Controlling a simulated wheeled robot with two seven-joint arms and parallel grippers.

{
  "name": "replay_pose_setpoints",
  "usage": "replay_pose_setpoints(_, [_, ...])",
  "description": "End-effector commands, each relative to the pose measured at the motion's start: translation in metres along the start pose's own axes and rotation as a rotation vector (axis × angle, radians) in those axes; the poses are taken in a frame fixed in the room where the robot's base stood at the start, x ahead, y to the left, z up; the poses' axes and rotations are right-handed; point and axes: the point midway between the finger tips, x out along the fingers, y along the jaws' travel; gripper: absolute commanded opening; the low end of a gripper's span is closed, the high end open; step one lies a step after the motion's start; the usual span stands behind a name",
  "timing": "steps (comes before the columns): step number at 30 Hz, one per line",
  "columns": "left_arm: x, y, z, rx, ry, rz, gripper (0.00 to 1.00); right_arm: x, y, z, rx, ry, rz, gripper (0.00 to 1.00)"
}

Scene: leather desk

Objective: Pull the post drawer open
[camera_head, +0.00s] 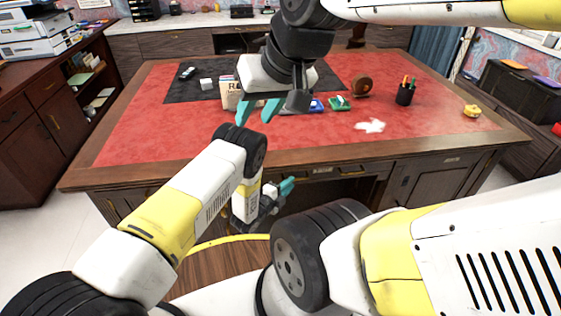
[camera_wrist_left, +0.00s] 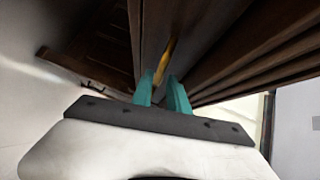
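The desk (camera_head: 130,178) has drawers and doors along its near side. A drawer front with a small handle (camera_head: 322,171) shows under the top's front edge in the head view. I cannot tell which drawer is the post drawer. My left gripper (camera_head: 287,187) is low in front of the desk. In the left wrist view its teal fingers (camera_wrist_left: 160,88) are a little apart, with a brass handle (camera_wrist_left: 168,60) at and between their tips. Whether they press on it is unclear. My right gripper (camera_head: 257,110) hangs open and empty above the red desk top.
On the desk top stand a box (camera_head: 231,93), a pen cup (camera_head: 404,95), a brown round object (camera_head: 361,87) and a yellow object (camera_head: 472,111). A cabinet (camera_head: 45,115) stands at left.

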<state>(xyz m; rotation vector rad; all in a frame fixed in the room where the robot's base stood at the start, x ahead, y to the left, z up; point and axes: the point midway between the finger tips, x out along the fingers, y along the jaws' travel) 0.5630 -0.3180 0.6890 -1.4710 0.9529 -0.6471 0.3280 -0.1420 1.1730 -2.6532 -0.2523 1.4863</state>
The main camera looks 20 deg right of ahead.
Motion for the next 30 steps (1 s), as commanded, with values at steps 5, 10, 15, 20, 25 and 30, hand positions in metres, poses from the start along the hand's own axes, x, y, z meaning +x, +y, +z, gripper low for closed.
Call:
replay_pose_setpoints(5, [0.029,0.001,0.000,0.000,0.000,0.000,0.20,0.000,0.000,0.000,0.000,0.000,0.000,0.36])
replay_pose_setpoints(10, [0.044,0.001,0.000,0.001,0.000,0.002,0.20,0.000,0.000,0.000,0.000,0.000,0.000,0.36])
replay_pose_setpoints(15, [0.047,0.001,0.001,0.000,-0.001,0.003,0.20,0.000,0.000,0.000,0.000,0.000,0.000,0.36])
replay_pose_setpoints(20, [0.047,0.001,0.001,0.000,-0.002,0.003,0.16,0.000,0.000,0.000,0.000,0.000,0.000,0.36])
replay_pose_setpoints(25, [0.047,0.001,0.001,0.000,-0.002,0.003,0.00,0.000,0.000,0.000,0.000,0.000,0.000,0.36])
replay_pose_setpoints(30, [0.046,0.001,0.001,0.000,-0.002,0.003,0.00,0.000,0.000,0.000,0.000,0.000,0.000,0.36])
